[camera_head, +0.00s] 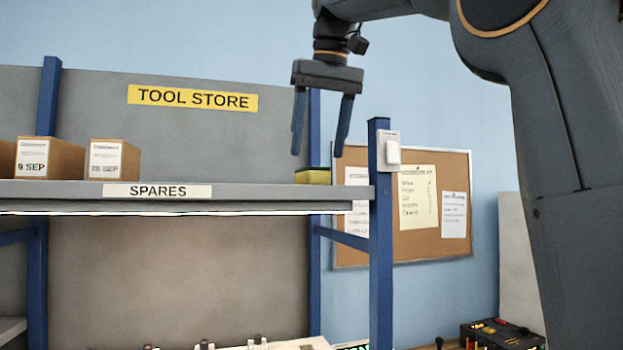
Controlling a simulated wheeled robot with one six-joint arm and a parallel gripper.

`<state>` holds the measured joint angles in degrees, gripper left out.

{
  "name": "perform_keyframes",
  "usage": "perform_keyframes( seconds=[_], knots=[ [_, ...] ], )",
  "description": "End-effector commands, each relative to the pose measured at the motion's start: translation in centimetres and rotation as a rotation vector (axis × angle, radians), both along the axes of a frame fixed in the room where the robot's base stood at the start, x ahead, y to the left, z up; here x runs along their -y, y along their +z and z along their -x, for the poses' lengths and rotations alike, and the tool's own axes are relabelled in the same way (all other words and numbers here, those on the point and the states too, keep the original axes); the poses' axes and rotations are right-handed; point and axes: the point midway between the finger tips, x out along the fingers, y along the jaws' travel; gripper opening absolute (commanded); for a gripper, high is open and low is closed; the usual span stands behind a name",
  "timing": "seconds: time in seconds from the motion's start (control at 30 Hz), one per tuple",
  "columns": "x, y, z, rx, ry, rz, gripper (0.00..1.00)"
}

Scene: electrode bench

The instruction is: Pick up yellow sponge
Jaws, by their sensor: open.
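The yellow sponge (313,177) lies on the shelf labelled SPARES, near its right end. It shows a yellow side and a dark upper part. My gripper (319,155) hangs from above with its two blue fingers pointing down, open and apart. The fingertips appear just above the sponge in the picture, with nothing between them. How far the gripper is from the sponge in depth is hard to tell.
The shelf (262,192) has a blue post (380,220) at its right front and a rear post behind the gripper. Cardboard boxes (50,158) stand at the left. The shelf between boxes and sponge is clear. A corkboard (405,245) hangs behind, right.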

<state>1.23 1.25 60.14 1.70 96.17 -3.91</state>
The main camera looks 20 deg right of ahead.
Motion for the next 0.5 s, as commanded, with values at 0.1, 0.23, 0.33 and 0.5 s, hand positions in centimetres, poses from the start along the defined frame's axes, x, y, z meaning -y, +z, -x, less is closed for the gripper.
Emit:
perform_keyframes(
  seconds=[0.1, 0.23, 0.33, 0.5],
  knots=[
    [-0.2, -1.0, -0.3, -0.002, 0.002, 0.000, 0.61],
    [-0.4, -2.6, -1.0, -0.003, 0.000, -0.001, 0.61],
    [-0.4, -3.8, -1.5, -0.003, -0.001, 0.000, 0.61],
    [-0.3, -4.9, -2.0, 0.000, -0.002, 0.000, 0.61]
  ],
)
